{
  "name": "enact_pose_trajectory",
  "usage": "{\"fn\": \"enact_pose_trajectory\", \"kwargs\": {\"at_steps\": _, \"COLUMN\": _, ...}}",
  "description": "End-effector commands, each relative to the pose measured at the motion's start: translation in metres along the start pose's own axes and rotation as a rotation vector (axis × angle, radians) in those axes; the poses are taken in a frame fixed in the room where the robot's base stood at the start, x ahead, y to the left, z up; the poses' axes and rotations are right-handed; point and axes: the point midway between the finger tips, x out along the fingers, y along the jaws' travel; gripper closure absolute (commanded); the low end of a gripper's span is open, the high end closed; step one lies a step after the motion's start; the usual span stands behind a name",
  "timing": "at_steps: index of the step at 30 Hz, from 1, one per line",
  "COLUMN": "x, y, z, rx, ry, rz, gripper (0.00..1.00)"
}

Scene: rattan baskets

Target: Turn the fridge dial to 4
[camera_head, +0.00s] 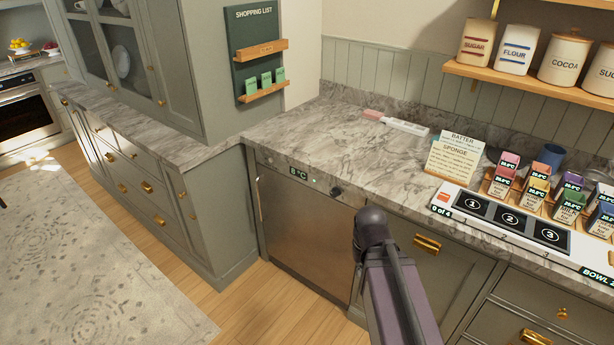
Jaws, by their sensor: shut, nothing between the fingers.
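The fridge (305,230) is a low steel-fronted unit built in under the marble counter. Its door is closed. A small display (298,173) on its top strip appears to read 8 °C. The dark round dial (336,191) sits to the right of the display on the same strip; its markings are too small to read. My purple and dark arm rises from the bottom right, and its dark rounded end shows just right of and below the dial. I cannot make out gripper fingers in this view.
The counter (300,140) above the fridge is mostly clear, with a white and pink item (395,122) at the back. A recipe card (455,155), a numbered tray (510,218) and several small cartons stand to the right. Wooden floor (250,305) is free in front.

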Motion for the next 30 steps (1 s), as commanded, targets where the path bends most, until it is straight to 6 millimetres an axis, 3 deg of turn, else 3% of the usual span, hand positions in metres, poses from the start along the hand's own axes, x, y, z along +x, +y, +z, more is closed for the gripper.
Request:
{"fn": "enact_pose_trajectory", "kwargs": {"at_steps": 11, "x": 0.000, "y": 0.000, "z": 0.000, "rx": 0.000, "ry": 0.000, "rz": 0.000, "gripper": 0.97}}
{"fn": "enact_pose_trajectory", "kwargs": {"at_steps": 20, "x": 0.014, "y": 0.004, "z": -0.013, "rx": -0.032, "ry": 0.019, "rz": 0.055, "gripper": 0.08}}
{"fn": "enact_pose_trajectory", "kwargs": {"at_steps": 30, "x": 0.059, "y": 0.019, "z": -0.077, "rx": -0.206, "ry": 0.110, "rz": 0.341, "gripper": 0.08}}
